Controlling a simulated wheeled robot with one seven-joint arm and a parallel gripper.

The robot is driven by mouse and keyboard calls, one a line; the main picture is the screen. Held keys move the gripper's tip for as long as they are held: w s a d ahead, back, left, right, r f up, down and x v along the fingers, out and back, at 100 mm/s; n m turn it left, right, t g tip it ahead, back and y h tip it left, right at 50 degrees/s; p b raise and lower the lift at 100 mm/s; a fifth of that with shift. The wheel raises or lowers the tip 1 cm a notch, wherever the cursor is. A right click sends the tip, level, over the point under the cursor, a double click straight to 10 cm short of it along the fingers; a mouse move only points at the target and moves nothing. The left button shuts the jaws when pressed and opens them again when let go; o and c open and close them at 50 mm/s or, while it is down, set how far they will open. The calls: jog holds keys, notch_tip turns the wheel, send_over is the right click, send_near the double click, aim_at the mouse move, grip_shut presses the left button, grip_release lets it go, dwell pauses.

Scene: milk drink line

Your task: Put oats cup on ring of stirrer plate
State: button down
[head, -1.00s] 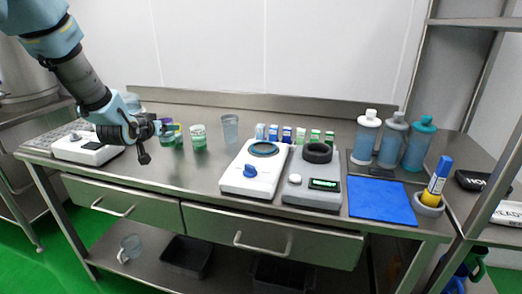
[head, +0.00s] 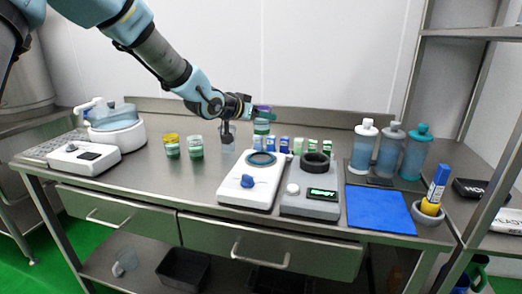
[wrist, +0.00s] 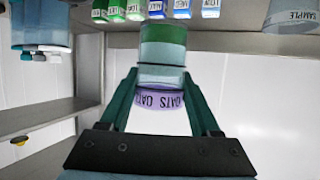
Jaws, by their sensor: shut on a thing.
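My gripper (head: 262,114) is shut on the oats cup (head: 261,127), a clear cup with a green layer and a purple band. In the wrist view the oats cup (wrist: 162,75) sits between the fingers, and the word OATS shows upside down on the band. The white stirrer plate (head: 236,189) has a blue knob and a dark blue ring (head: 262,159) on top. In the head view the cup appears upright just above the ring in the picture, apart from it. How far behind or over the ring it is, I cannot tell.
A grey device (head: 309,204) with a black ring stands right of the stirrer plate. Small labelled boxes (head: 298,146) stand behind. A yellow-topped cup (head: 172,147), a green-topped cup (head: 196,147) and a clear beaker (head: 228,141) stand left. Bottles (head: 388,152) stand right.

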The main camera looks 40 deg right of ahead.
jog(key=shift+f+p, duration=0.6)
jog(key=shift+f, duration=3.4)
jog(key=shift+f, duration=0.1)
jog(key=shift+c, duration=0.6)
grip_release()
jog(key=shift+a+r, duration=0.2)
jog(key=shift+a, duration=0.2)
jog(key=b+v, duration=0.2)
jog(key=v, duration=0.9)
jog(key=shift+s+a+r, duration=0.1)
